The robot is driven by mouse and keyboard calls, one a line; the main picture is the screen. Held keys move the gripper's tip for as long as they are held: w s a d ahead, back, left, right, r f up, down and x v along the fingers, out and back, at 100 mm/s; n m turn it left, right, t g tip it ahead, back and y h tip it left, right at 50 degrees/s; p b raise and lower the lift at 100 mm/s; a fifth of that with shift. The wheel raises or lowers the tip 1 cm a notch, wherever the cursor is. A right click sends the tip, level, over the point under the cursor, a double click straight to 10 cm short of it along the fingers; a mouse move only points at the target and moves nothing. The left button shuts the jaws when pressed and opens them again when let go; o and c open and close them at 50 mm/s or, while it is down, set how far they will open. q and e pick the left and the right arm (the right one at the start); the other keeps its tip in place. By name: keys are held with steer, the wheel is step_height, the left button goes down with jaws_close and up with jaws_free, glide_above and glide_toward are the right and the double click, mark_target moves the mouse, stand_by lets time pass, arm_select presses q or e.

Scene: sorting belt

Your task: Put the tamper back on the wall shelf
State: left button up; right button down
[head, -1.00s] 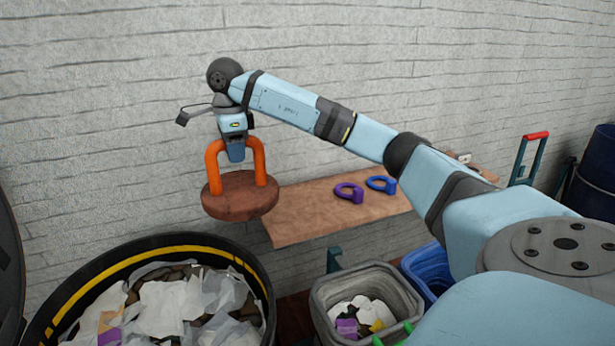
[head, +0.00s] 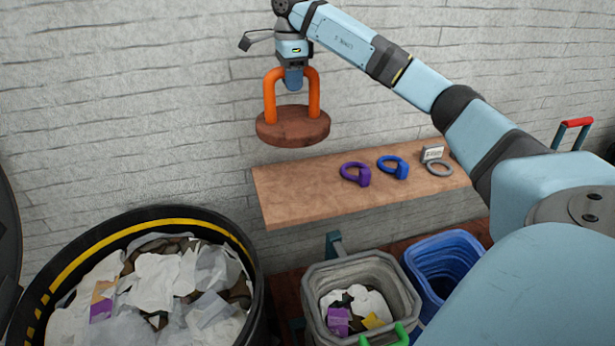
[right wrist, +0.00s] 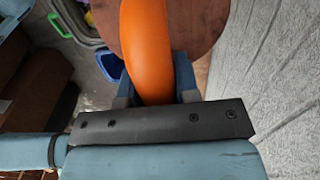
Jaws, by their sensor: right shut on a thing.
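The tamper has a round brown disc (head: 293,127) and an orange arched handle (head: 314,92). My right gripper (head: 293,80) is shut on the top of the handle and holds the tamper level in the air. In the head view the tamper appears above the left end of the wooden wall shelf (head: 300,190), apart from it. In the right wrist view the orange handle (right wrist: 147,50) passes between the fingers, with part of the disc (right wrist: 200,25) behind it. My left gripper is not in view.
On the shelf are a purple ring clamp (head: 355,173), a blue one (head: 393,167), a grey ring (head: 439,168) and a small sign (head: 432,153). The shelf's left part is bare. Below stand a grey bin (head: 312,300), a blue bin (head: 420,250) and a large black drum (head: 250,265) of waste.

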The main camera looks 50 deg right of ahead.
steer(key=shift+d+r, duration=0.25)
steer(key=shift+d, duration=0.35)
steer(key=shift+f, duration=0.3)
steer(key=b, duration=0.1)
glide_above(296, 117)
step_height(296, 117, down, 4)
steer(key=shift+f, duration=0.25)
arm_select(q)
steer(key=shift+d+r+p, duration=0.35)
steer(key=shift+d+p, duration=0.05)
steer(key=shift+p, duration=0.4)
arm_select(e)
step_height(296, 117, down, 15)
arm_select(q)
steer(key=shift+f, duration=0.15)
arm_select(e)
steer(key=c, duration=0.8)
jaws_free()
steer(key=shift+s, duration=0.1)
steer(key=shift+c, duration=0.2)
